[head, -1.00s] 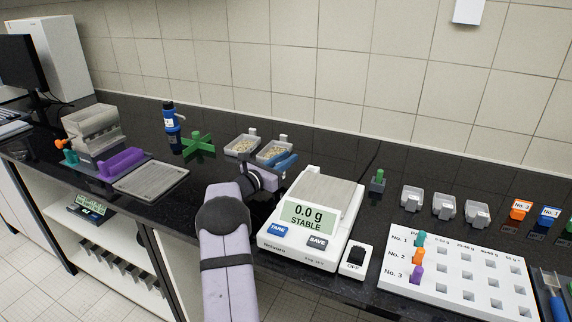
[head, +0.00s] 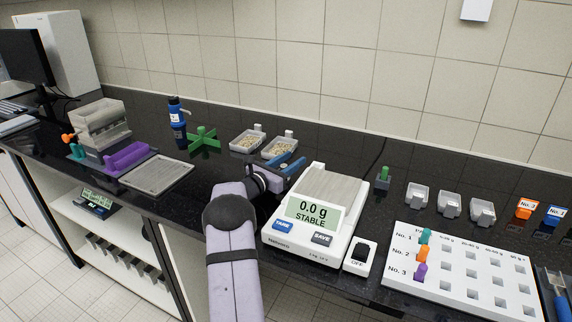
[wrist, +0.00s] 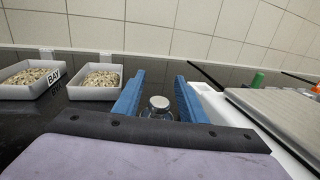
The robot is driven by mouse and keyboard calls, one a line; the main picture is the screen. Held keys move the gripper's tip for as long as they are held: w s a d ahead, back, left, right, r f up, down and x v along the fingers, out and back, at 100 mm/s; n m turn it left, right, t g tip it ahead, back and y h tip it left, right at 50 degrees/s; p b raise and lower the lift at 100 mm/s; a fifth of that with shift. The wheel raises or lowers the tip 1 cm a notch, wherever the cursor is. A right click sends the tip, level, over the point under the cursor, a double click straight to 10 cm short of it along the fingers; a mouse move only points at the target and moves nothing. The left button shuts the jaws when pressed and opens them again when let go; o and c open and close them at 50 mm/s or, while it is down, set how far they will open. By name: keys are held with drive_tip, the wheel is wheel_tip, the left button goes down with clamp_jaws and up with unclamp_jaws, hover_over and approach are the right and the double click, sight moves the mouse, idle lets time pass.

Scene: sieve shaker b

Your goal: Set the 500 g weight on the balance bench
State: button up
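My gripper (head: 290,165) is low over the black counter, left of the balance. Its two blue fingers also show in the wrist view (wrist: 160,98). They look open, with a shiny metal weight (wrist: 159,103) with a round knob between or just beyond them. A gap shows on the right side of the weight; contact on the left cannot be told. Its marking cannot be read, and the head view hides it behind my gripper. The white balance (head: 270,237) reads 0.0 g, STABLE, and its ribbed pan (head: 328,183) is empty. The balance bench is the black counter (head: 345,155) around it.
Two trays of grainy material (head: 248,141) (head: 280,147) stand behind my gripper. A green cross-shaped stand (head: 204,140), blue bottle (head: 178,120) and grey mesh plate (head: 158,174) are to the left. A switch box (head: 360,256), white rack (head: 470,290) and small scoops (head: 449,203) are to the right.

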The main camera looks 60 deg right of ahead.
drive_tip(key=shift+a+r, duration=0.1)
drive_tip(key=b+v, duration=0.2)
drive_tip(key=v, duration=0.9)
drive_tip(key=shift+w+a, duration=0.2)
drive_tip(key=shift+a, duration=0.2)
